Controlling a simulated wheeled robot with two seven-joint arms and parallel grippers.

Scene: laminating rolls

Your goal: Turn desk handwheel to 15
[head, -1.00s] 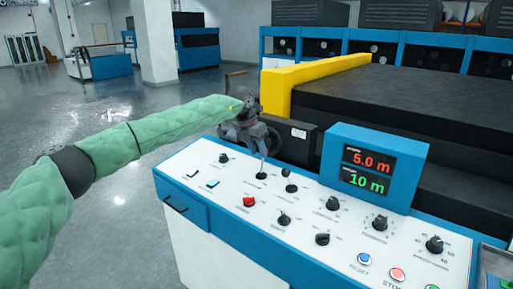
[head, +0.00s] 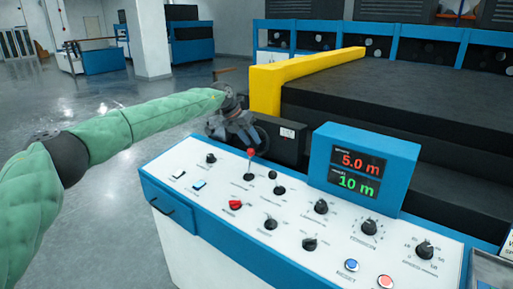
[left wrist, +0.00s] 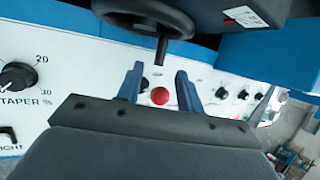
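The desk handwheel (left wrist: 145,14) is a black spoked wheel at the top of the left wrist view, cut off by the frame edge. No scale or number for the wheel is readable. My left gripper (left wrist: 158,85) is open, with two blue fingers apart and nothing held. A red-knobbed lever (head: 251,153) stands just below the fingers; its red knob (left wrist: 160,96) shows between them in the wrist view. My right gripper is not in view.
The white console (head: 195,195) carries several black knobs, a red switch and buttons. A blue display box (head: 400,165) reads 5.0 m in red and 10 m in green. A yellow rail (head: 300,75) and black machine bed stand behind. Open floor lies left.

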